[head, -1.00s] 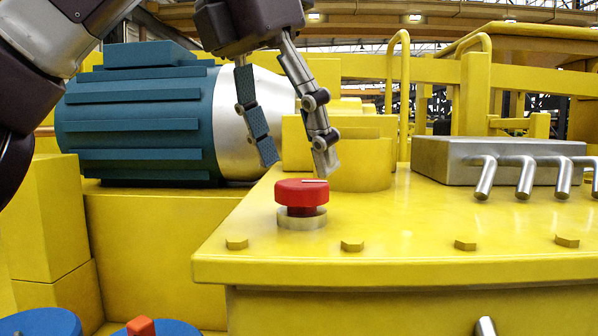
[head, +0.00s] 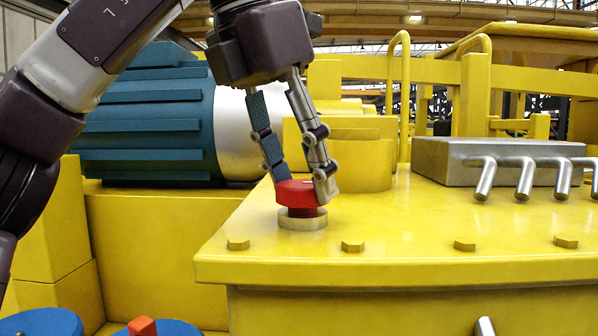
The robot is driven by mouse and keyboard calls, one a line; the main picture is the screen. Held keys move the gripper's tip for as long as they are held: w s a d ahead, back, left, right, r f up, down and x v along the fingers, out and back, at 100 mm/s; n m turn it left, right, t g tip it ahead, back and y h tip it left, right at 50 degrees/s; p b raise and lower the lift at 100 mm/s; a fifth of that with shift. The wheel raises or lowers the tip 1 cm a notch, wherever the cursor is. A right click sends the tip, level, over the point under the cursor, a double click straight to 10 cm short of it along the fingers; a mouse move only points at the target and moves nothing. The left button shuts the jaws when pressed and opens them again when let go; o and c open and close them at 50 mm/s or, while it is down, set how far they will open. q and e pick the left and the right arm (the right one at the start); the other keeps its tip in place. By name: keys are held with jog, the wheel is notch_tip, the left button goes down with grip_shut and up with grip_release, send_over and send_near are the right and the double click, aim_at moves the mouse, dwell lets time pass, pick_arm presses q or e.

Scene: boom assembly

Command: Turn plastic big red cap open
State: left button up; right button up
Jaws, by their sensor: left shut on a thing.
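The big red cap (head: 294,194) sits on a silver metal ring (head: 302,219) near the left front corner of the yellow machine top (head: 400,232). My left gripper (head: 300,187) comes down from above and is shut on the red cap, one finger at its left back side and the other at its right. The fingers hide the cap's right edge and part of its top. The right gripper is not in view.
A grey block with several metal levers (head: 523,175) stands to the right. A blue motor (head: 150,125) lies behind at left. Yellow bolt heads (head: 353,245) line the front edge. A yellow round boss (head: 362,165) stands close behind the cap.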

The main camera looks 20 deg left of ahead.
pick_arm(q)
jog(key=shift+c, duration=0.7)
jog(key=shift+n, duration=0.3)
jog(key=n+y, duration=0.1)
jog(key=n, duration=0.2)
jog(key=shift+d+t, duration=0.1)
jog(key=shift+t, duration=0.2)
jog(key=n+y, duration=0.2)
jog(key=n, duration=0.3)
jog(key=shift+d+r, duration=0.1)
jog(key=shift+d, duration=0.05)
jog(key=n+y, duration=0.1)
jog(key=n, duration=0.1)
jog(key=n+g+y, duration=0.1)
jog(key=n, duration=0.2)
jog(key=shift+d, duration=0.1)
jog(key=shift+w+n+g+y, duration=0.1)
jog(key=shift+n+g+y, duration=0.2)
jog(key=shift+n, duration=0.8)
jog(key=shift+w+n+g+y, duration=0.1)
jog(key=shift+n+g+y, duration=0.2)
jog(key=shift+n, duration=0.8)
